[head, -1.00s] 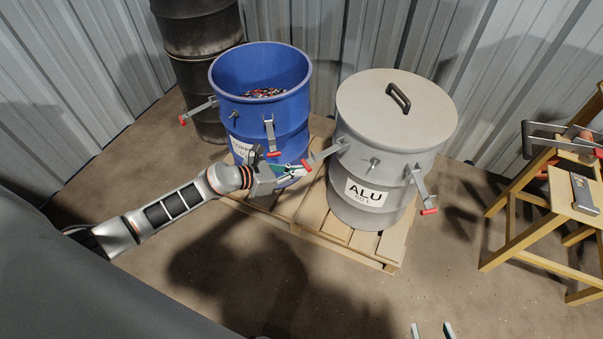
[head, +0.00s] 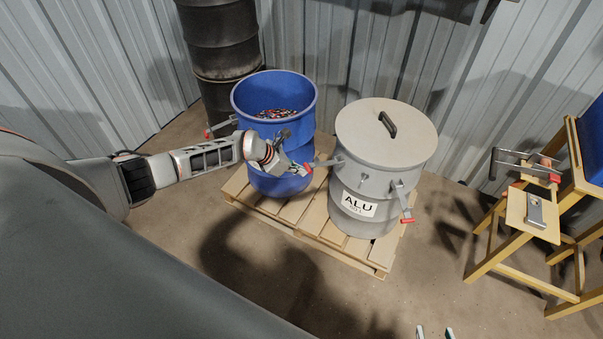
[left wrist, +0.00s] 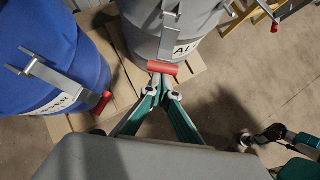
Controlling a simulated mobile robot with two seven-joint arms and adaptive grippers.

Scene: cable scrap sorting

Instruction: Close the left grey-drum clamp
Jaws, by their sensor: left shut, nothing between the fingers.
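The grey drum (head: 365,222) with the ALU label and a lid (head: 385,135) stands on a pallet. Its left clamp (head: 327,162) juts out leftward from the drum wall and ends in a red grip; its right clamp (head: 401,192) hangs outward and down. My left gripper (head: 303,171) is shut and empty beside the left clamp's red grip. In the left wrist view its fingertips (left wrist: 162,84) are just below the red grip (left wrist: 162,68); I cannot tell whether they touch. My right gripper (head: 435,332) shows only two separated fingertips at the bottom edge.
A blue drum (head: 280,178) with scrap inside stands close left on the same pallet (head: 300,222), with its own red-tipped clamps. A dark barrel (head: 222,90) stands behind. A wooden stand (head: 500,262) with a tool is at right. The floor in front is clear.

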